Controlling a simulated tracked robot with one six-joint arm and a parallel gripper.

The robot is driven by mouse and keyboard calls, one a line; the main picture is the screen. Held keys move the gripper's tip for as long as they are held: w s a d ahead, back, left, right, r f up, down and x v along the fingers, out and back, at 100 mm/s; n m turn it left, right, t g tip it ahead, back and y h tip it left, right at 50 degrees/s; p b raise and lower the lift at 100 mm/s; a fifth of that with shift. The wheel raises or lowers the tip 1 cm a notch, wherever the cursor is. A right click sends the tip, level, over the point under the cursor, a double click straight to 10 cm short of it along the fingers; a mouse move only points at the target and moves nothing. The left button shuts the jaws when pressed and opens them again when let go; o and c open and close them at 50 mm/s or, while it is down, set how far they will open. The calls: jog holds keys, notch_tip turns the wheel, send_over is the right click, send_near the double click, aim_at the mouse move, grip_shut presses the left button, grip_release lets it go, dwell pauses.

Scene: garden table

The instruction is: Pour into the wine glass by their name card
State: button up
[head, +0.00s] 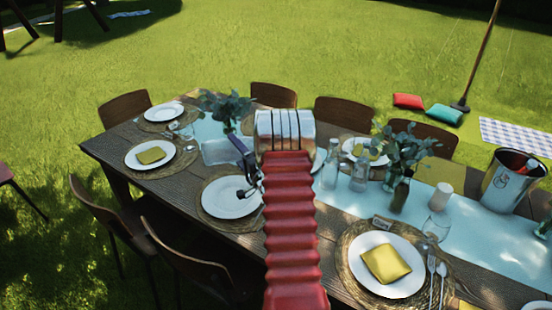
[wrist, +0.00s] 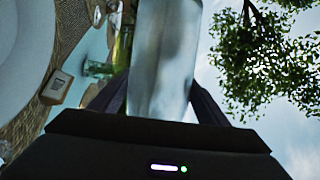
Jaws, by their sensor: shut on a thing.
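My gripper (wrist: 160,100) is shut on a clear, pale glass bottle (wrist: 165,55), which fills the middle of the wrist view; its top is cut off. In the head view the dark gripper (head: 247,170) is partly hidden by my red arm, above the near plate (head: 232,197). A small name card (wrist: 57,86) stands left of the bottle in the wrist view, by a pale plate rim. In the head view a name card (head: 381,222) stands behind the near right plate, with a wine glass (head: 437,226) to its right. Another wine glass (head: 187,133) stands at the left end.
Glass bottles (head: 359,176) and leafy vases (head: 399,190) stand mid-table on the pale runner (head: 480,240). A white candle (head: 443,195) and a metal ice bucket (head: 508,182) stand at the right. Chairs (head: 205,260) line both sides. Lawn surrounds the table.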

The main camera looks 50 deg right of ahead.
jog(key=shift+d+r+m+h, duration=0.2)
jog(key=shift+r+m+h, duration=0.15)
jog(key=shift+r, duration=0.2)
dwell(0.9)
jog(key=shift+f, duration=0.1)
jog(key=shift+w+a+f+n, duration=0.1)
jog(key=shift+a+f+n, duration=0.1)
jog(key=shift+f+n, duration=0.8)
jog(key=shift+w+a+f+n+g+y, duration=0.25)
jog(key=shift+f+n+y, duration=0.1)
jog(key=shift+f+n, duration=0.2)
jog(key=shift+w+a+f+n+g+y, duration=0.15)
jog(key=shift+f+n+g+y, duration=0.2)
jog(key=shift+f, duration=0.25)
jog(key=shift+f, duration=0.1)
jog(key=shift+s+d+f+n, duration=0.1)
jog(key=shift+f+n, duration=0.75)
jog(key=shift+f, duration=0.05)
jog(key=shift+g, duration=0.3)
